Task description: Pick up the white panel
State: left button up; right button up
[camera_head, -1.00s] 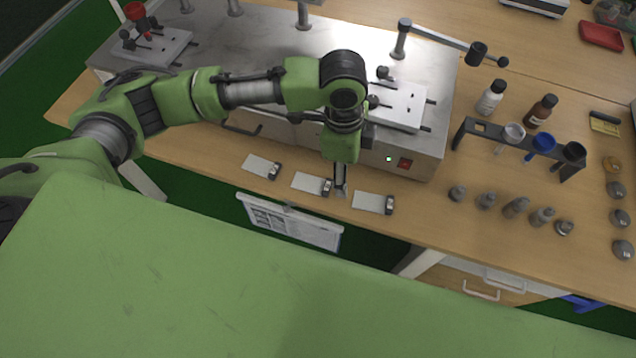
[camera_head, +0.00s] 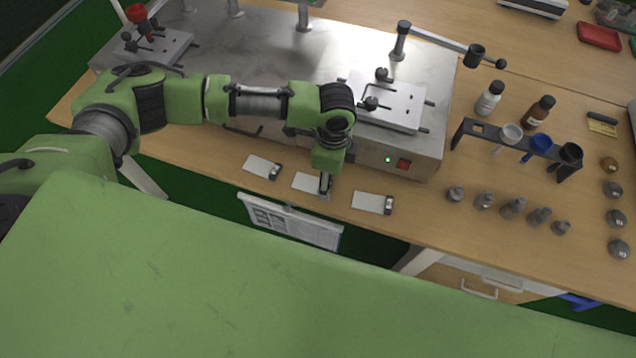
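Three small white panels lie in a row near the front edge of the wooden table: a left one (camera_head: 260,166), a middle one (camera_head: 305,182) and a right one (camera_head: 367,202). The left and right panels show a dark and silver block at their right end. My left gripper (camera_head: 325,186) points down at the right end of the middle panel and covers that end. The view does not show whether its fingers are open or closed there, or whether they touch the panel. My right gripper is out of view.
A metal machine (camera_head: 290,128) with a red switch stands behind the panels. To the right are a dark rack (camera_head: 520,146) with cups, two bottles and several small metal weights (camera_head: 513,207). A sheet (camera_head: 290,222) hangs below the table's front edge.

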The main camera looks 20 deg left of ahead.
pick_arm(q)
jog(key=f, duration=0.4)
jog(key=shift+w+a+p, duration=0.1)
jog(key=shift+w+p, duration=0.1)
jog(key=shift+p, duration=0.1)
jog(key=c, duration=1.1)
jog(key=shift+r+b, duration=0.3)
jog(key=shift+r, duration=0.25)
jog(key=s+d+r+b, duration=0.3)
jog(key=s+d+r, duration=0.6)
jog(key=r, duration=0.3)
jog(key=shift+s+d, duration=0.35)
jog(key=shift+s, duration=0.25)
jog(key=shift+f, duration=0.15)
